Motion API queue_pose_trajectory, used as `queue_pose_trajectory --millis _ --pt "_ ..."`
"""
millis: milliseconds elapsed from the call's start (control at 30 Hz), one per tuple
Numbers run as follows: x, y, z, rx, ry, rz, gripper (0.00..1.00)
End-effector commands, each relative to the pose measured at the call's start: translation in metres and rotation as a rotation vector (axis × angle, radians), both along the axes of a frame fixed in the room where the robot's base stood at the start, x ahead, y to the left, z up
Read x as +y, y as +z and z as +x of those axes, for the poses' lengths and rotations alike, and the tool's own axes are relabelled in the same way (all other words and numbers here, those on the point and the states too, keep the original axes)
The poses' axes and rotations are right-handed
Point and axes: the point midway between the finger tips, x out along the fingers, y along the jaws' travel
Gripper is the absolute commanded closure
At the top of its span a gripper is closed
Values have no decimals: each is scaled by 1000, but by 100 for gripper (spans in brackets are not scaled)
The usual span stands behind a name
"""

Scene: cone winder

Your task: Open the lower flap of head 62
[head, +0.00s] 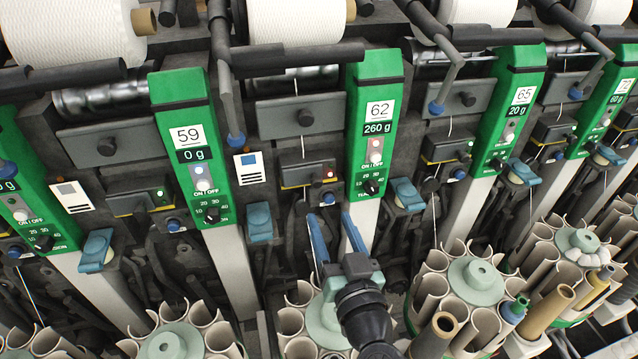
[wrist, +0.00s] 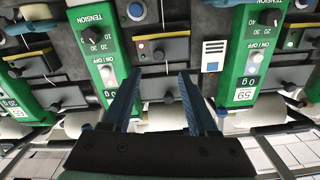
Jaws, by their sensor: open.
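Head 62 has a green panel (head: 376,130) showing 260 g; it also shows upside down at left in the wrist view (wrist: 105,50). To its left is a grey upper flap with a black knob (head: 305,118). Below that is a dark lower flap (head: 305,174) with a yellow lower edge and a red light at its right; it also shows in the wrist view (wrist: 175,48). It looks closed. My gripper (head: 331,217) is open and empty, in front of and below the lower flap in the head view. Its blue fingers (wrist: 160,75) stand apart, with no visible contact.
Green panel 59 (head: 191,145) stands at left and panel 65 (head: 515,105) at right. Bobbin magazines (head: 468,285) crowd the bottom. Grey bars with blue tips (head: 235,138) and blue levers (head: 407,195) stick out nearby. A white yarn cone (head: 295,22) sits above.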

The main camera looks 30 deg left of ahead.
Motion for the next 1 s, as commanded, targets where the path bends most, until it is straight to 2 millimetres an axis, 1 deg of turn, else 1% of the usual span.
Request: queue_pose_trajectory --millis 33,200,433,633,967,1000 --pt "9 4 7 0 2 0 41" --pt "34 4 29 -1 2 0 41" --pt "58 2 52 -1 0 1 41" --pt "68 1 61 0 -1 1 41" --pt "69 1 62 -1 -2 0 41" --pt "69 1 62 -1 -2 0 48"
